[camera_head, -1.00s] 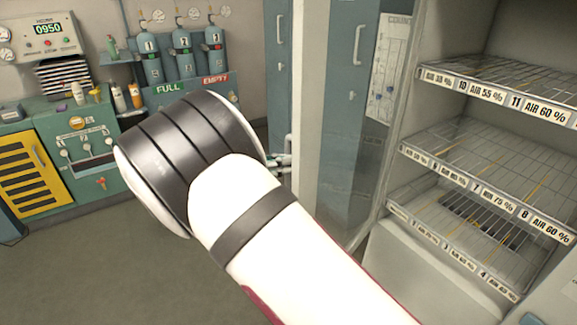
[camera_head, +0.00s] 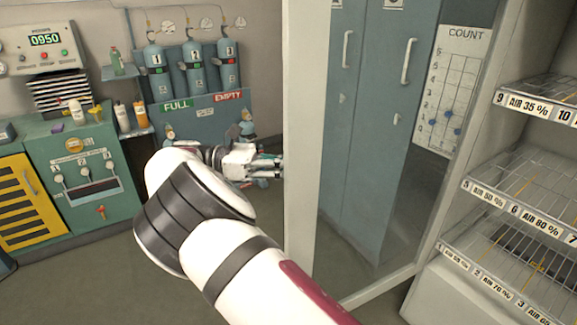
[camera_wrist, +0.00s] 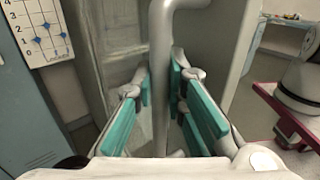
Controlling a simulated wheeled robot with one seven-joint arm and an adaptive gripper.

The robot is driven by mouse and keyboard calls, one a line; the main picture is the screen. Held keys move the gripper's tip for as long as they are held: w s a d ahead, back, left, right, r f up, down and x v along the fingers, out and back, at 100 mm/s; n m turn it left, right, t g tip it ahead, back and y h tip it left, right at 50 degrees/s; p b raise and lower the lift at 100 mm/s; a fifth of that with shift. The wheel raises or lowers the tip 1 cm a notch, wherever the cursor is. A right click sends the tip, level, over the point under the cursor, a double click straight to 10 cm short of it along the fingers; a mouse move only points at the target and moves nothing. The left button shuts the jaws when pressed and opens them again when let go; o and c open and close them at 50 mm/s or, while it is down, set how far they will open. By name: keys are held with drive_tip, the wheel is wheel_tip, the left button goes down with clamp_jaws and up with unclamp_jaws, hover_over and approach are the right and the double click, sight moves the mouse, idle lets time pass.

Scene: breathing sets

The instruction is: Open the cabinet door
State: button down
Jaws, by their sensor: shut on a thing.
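The cabinet door stands swung open from the shelf cabinet (camera_head: 480,140). Its pale upright edge frame (camera_head: 304,110) is near the middle of the head view, and blue lockers show through its pane. My gripper (camera_head: 268,168) is at the left side of that edge frame. In the wrist view, my gripper (camera_wrist: 168,108) has its teal pads on both sides of the grey upright handle (camera_wrist: 160,60) and is shut on it. The handle bends to the right at its top. In the head view the handle is mostly hidden by the gripper and frame.
Wire shelves with labels (camera_head: 530,225) show inside the cabinet at right. Blue lockers (camera_head: 375,120) stand behind the door. A green console (camera_head: 85,180) and gas cylinders (camera_head: 195,70) stand at the back left. Open floor (camera_head: 80,270) lies at lower left.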

sight(292, 119)
drive_tip(key=shift+w+d, duration=0.1)
drive_tip(key=shift+w, duration=0.1)
drive_tip(key=c, duration=1.6)
unclamp_jaws()
drive_tip(key=shift+r, duration=0.1)
wheel_tip(292, 119, up, 10)
drive_tip(key=shift+f, duration=0.1)
